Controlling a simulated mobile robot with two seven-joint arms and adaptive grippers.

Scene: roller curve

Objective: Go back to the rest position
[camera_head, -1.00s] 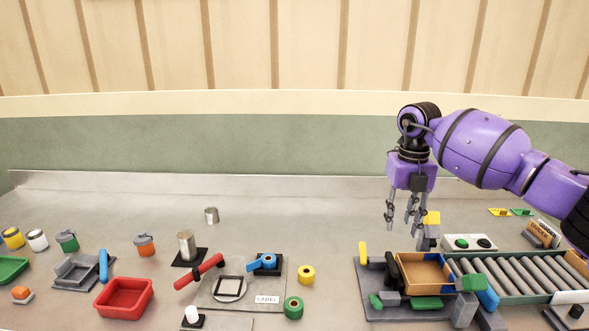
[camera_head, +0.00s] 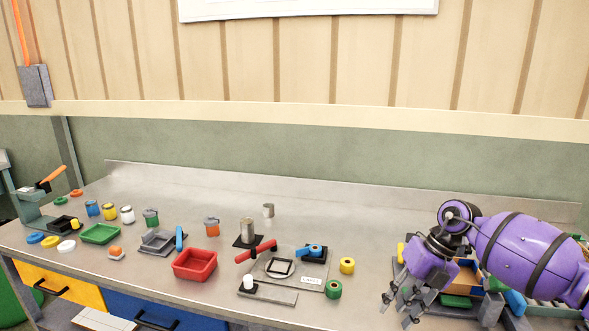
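My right arm, purple with black bands, comes in from the right edge in the head view. My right gripper (camera_head: 398,304) hangs at the lower right with its grey fingers spread apart and nothing between them. It is in front of the roller station and hides much of it, including part of the orange-brown tray (camera_head: 466,279). My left gripper and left arm are not in the picture.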

